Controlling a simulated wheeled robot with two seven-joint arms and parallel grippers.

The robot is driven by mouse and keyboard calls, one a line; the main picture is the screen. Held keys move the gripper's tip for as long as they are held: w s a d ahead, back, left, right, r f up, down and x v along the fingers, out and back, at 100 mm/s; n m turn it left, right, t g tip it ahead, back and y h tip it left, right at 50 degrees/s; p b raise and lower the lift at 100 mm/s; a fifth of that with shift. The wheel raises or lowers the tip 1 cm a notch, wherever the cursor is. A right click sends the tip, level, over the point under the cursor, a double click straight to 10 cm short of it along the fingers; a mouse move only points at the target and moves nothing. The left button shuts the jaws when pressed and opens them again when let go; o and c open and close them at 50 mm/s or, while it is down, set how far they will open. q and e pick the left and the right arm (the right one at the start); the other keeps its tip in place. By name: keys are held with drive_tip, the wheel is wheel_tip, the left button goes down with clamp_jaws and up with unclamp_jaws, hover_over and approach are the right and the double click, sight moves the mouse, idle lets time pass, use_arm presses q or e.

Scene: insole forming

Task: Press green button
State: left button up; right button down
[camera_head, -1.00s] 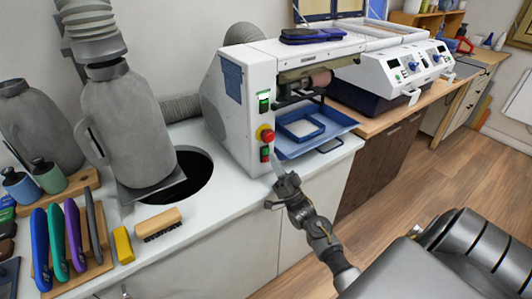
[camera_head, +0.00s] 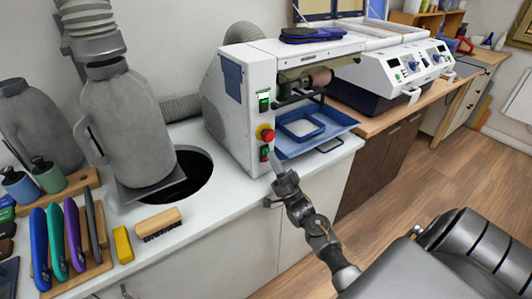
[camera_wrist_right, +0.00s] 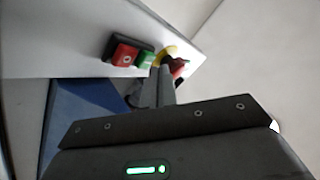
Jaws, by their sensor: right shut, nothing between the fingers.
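The white machine (camera_head: 240,105) stands on the counter, with a column of controls on its front edge. The green button (camera_wrist_right: 146,60) sits beside a red button (camera_wrist_right: 124,54) in a dark switch housing. In the head view this switch (camera_head: 265,150) is below the red emergency knob (camera_head: 267,135). My right gripper (camera_head: 271,158) is shut and empty, its fingertips right at the switch. In the right wrist view the fingertips (camera_wrist_right: 159,70) overlap the green button's edge; I cannot tell whether they touch it. My left gripper is not in view.
The red knob with its yellow collar (camera_wrist_right: 166,51) is very close to the fingertips. A blue tray (camera_head: 335,128) juts out right of the switch. A brush (camera_head: 158,224) and several coloured tools lie on the counter (camera_head: 225,205) at left.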

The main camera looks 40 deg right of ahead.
drive_tip(key=shift+w, duration=0.2)
idle(0.5)
drive_tip(key=shift+w+d+r+h+b, duration=0.1)
drive_tip(key=shift+w+r+h+b, duration=0.15)
drive_tip(key=shift+r, duration=0.2)
idle(0.9)
drive_tip(key=shift+s, duration=0.2)
drive_tip(key=shift+f, duration=0.25)
drive_tip(key=shift+s+f+p, duration=0.2)
drive_tip(key=shift+s+p, duration=1.1)
drive_tip(key=shift+s, duration=1.25)
drive_tip(key=shift+a, duration=0.25)
